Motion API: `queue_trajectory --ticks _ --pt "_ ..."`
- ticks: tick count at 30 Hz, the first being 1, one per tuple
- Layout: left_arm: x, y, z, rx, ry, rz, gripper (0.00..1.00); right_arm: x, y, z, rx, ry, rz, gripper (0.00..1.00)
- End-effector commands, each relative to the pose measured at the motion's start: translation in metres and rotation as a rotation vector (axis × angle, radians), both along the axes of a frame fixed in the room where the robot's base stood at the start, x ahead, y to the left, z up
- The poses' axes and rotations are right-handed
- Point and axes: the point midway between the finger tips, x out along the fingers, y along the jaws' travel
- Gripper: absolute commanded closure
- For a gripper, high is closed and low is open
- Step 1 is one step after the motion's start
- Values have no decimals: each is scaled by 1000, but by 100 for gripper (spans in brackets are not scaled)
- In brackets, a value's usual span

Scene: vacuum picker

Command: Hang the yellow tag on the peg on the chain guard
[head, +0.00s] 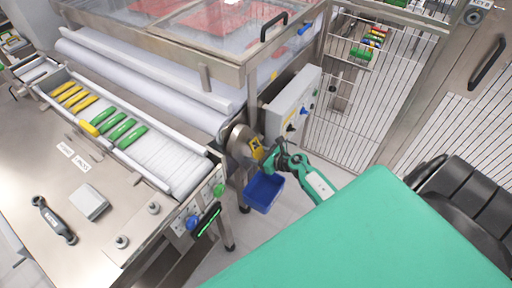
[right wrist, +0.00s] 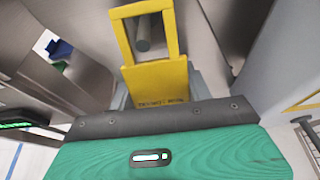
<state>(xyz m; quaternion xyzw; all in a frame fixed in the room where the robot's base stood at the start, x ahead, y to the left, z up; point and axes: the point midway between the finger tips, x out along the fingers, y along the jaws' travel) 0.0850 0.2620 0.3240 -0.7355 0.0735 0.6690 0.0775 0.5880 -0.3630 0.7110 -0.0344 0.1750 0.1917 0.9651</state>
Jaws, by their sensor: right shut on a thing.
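My right gripper (head: 269,156) is shut on the yellow tag (head: 257,148), beside the rounded metal chain guard (head: 238,140) at the machine's corner. In the right wrist view the tag (right wrist: 158,84) stands up from the jaws (right wrist: 160,112), held by its lower part, with its open rectangular frame on top. A grey round peg (right wrist: 143,32) shows inside that opening. I cannot tell whether it passes through the frame or is only behind it. The peg cannot be made out in the head view. My left gripper is out of view.
A grey control box (head: 292,104) stands just right of the guard. A blue bin (head: 264,191) is below my right gripper. The roller conveyor (head: 165,160) with yellow and green packs is at left. Mesh fencing (head: 345,130) stands behind.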

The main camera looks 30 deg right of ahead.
Motion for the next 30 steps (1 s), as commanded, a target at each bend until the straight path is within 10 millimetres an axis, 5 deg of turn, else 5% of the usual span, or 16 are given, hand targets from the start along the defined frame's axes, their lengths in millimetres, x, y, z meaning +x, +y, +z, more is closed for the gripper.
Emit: queue_trajectory --ticks 2,3,6,18,30 --pt "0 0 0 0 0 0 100 0 0 0 0 0 0 75" --pt "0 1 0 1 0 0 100 0 0 0 0 0 0 42" --pt "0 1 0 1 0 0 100 0 0 0 0 0 0 24" --pt "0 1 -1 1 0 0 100 -6 -3 1 -2 0 -1 24" --pt "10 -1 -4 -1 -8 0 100 -65 -27 23 -3 2 2 24"
